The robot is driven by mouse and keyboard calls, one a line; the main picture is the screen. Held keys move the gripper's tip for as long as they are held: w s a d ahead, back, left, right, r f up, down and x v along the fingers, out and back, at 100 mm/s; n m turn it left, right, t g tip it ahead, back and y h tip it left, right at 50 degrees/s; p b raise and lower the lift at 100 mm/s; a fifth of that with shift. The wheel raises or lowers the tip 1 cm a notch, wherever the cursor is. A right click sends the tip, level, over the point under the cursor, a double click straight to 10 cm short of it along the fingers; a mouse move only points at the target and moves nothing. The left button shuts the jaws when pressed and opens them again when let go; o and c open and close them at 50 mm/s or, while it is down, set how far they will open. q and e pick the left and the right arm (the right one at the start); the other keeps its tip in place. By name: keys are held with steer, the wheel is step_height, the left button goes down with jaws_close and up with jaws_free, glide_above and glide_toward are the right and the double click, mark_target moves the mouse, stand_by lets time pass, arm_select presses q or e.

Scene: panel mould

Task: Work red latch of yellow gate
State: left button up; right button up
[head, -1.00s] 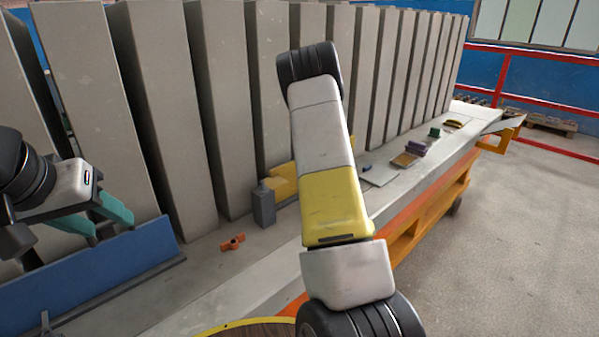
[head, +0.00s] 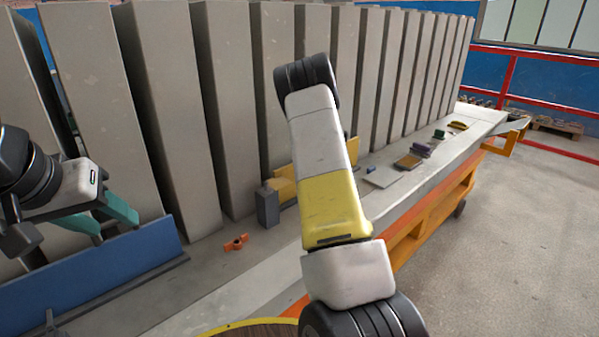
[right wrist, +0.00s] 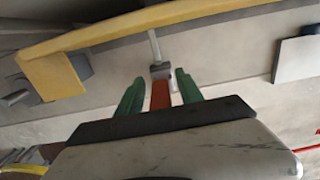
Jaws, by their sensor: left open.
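The yellow gate (right wrist: 150,30) runs as a long bar across the top of the right wrist view. Part of it (head: 285,188) shows beside my right arm in the head view. The red latch (right wrist: 161,94) stands below a grey block and a thin rod at the gate. My right gripper (right wrist: 160,88) is open, with its green fingers on either side of the red latch and a gap at each side. The head view hides that gripper behind my right arm. My left gripper (head: 118,215) is open and empty, above a blue panel at the left.
Tall grey panels (head: 220,110) stand in a row behind the bench. An orange winged piece (head: 236,243) and a grey block (head: 267,206) are on the bench. Several small items lie farther right.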

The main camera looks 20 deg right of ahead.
step_height(320, 180, up, 8)
steer(key=shift+s+f, duration=0.1)
steer(key=shift+s, duration=0.05)
stand_by(0.4)
steer(key=shift+d, duration=0.1)
stand_by(0.5)
